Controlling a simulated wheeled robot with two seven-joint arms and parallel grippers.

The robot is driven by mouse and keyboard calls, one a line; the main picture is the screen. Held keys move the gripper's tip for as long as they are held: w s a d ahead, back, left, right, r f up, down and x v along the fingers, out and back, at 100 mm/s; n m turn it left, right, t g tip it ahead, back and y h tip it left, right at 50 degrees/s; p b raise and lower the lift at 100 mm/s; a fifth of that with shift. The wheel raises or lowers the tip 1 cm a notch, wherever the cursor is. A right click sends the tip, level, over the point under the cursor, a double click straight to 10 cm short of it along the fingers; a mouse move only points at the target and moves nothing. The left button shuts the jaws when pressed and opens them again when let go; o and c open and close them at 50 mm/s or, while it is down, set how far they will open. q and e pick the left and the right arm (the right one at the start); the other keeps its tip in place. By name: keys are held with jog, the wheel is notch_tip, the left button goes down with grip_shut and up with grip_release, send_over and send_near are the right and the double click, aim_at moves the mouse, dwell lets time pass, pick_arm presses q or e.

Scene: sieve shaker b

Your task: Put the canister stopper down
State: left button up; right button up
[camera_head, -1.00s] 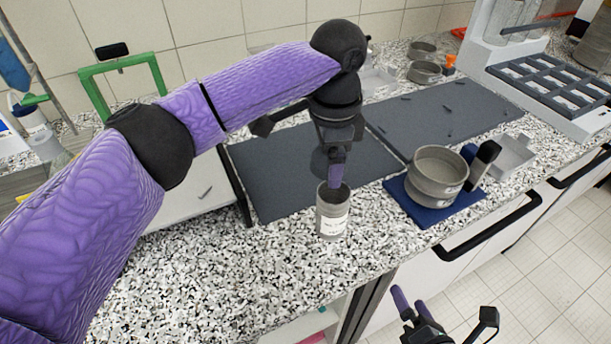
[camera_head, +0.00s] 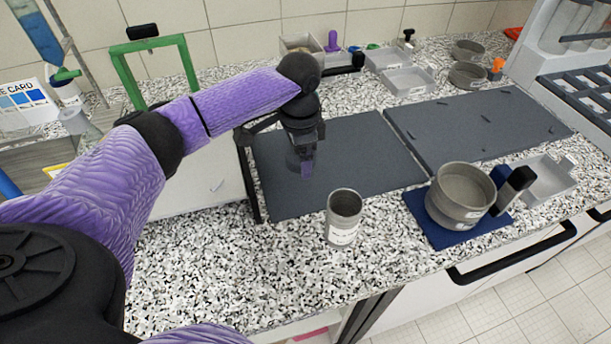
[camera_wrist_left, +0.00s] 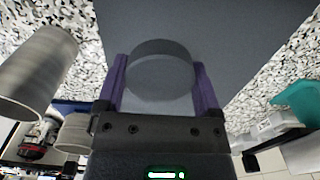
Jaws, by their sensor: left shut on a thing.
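My left gripper (camera_head: 306,168) is shut on the canister stopper (camera_wrist_left: 160,75), a grey disc held between the two purple fingers in the left wrist view. In the head view the stopper (camera_head: 293,161) is mostly hidden behind the gripper. It is over the left dark grey mat (camera_head: 350,150); I cannot tell whether it touches the mat. The grey canister (camera_head: 342,228) stands upright and open on the speckled counter, in front of the mat and apart from the gripper. It also shows at the left of the left wrist view (camera_wrist_left: 38,75). My right gripper is not in view.
A second dark mat (camera_head: 470,130) holds small dark pieces. The front left counter is clear.

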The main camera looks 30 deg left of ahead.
aim_at(301, 183)
pick_arm(q)
notch_tip(301, 183, down, 4)
jog(key=shift+f+b, duration=0.2)
jog(key=shift+b, duration=0.45)
jog(key=shift+f, duration=0.3)
jog(key=shift+r, duration=0.1)
jog(key=o, duration=1.2)
jog(key=shift+c, duration=0.2)
notch_tip(301, 183, up, 12)
jog(key=p, duration=0.4)
